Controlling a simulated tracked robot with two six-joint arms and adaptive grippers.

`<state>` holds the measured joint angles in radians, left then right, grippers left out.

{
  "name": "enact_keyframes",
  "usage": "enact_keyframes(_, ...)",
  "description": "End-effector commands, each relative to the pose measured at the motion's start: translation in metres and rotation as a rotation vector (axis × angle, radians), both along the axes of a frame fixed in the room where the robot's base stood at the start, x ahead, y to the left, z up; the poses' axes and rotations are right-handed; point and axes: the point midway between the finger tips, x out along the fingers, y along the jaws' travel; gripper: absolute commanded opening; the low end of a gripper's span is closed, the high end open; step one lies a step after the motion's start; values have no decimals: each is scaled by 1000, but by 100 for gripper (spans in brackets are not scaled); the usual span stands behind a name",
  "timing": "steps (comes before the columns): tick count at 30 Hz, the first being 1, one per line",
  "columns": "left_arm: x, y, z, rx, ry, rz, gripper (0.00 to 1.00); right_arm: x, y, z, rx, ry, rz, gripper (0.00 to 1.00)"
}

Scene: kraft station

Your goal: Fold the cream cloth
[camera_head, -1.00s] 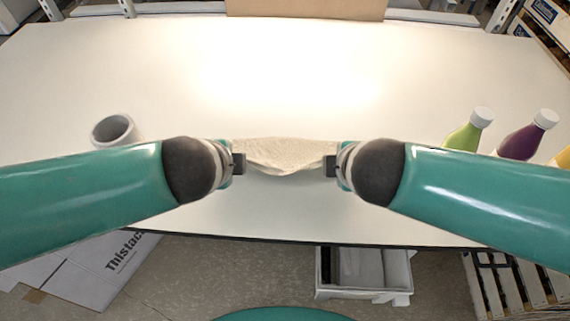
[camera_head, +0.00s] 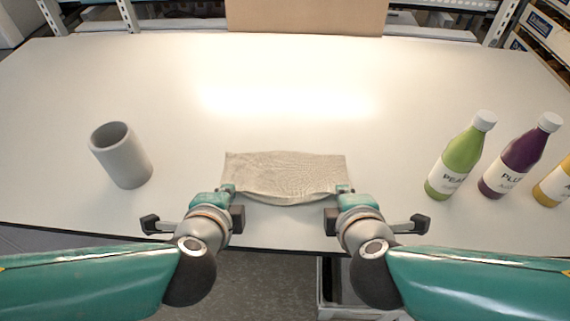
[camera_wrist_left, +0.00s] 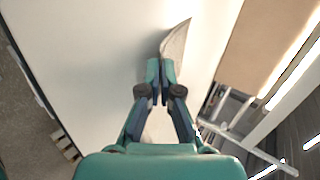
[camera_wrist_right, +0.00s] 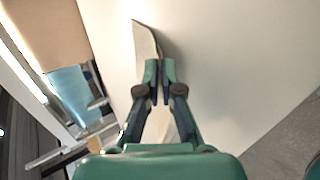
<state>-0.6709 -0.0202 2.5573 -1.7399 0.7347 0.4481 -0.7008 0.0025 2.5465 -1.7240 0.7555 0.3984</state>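The cream cloth (camera_head: 285,172) is near the middle of the table's front part, a wide beige strip with its far edge lying back and its near edge sagging between my grippers. My left gripper (camera_head: 230,188) is shut on its near left corner; the left wrist view shows the fingers (camera_wrist_left: 160,70) closed with cloth (camera_wrist_left: 176,40) rising from their tips. My right gripper (camera_head: 343,189) is shut on the near right corner; the right wrist view shows its fingers (camera_wrist_right: 158,72) together at the cloth (camera_wrist_right: 145,40). Whether the cloth is doubled cannot be told.
A grey cup (camera_head: 122,158) stands on the left of the white table (camera_head: 150,80). A green bottle (camera_head: 460,158), a purple bottle (camera_head: 520,158) and a yellow bottle (camera_head: 555,185) stand on the right. The table behind the cloth is clear up to a cardboard box (camera_head: 305,15).

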Motion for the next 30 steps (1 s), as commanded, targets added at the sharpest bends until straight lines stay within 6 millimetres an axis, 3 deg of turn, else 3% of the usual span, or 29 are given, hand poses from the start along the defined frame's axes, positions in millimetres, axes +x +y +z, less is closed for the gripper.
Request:
enact_keyframes(1,0,0,0,0,0,0,8,0,0,0,0,1,0,5)
enact_keyframes(8,0,0,0,0,1,0,46,0,0,0,0,1,-1,44)
enact_keyframes(9,0,0,0,0,1,0,46,0,0,0,-1,1,-1,46)
enact_keyframes(19,-2,0,6,-2,-2,1,46,-2,0,6,2,-2,-1,46)
enact_keyframes(30,-31,-1,55,-5,-4,-2,46,-31,1,55,6,-3,3,46)
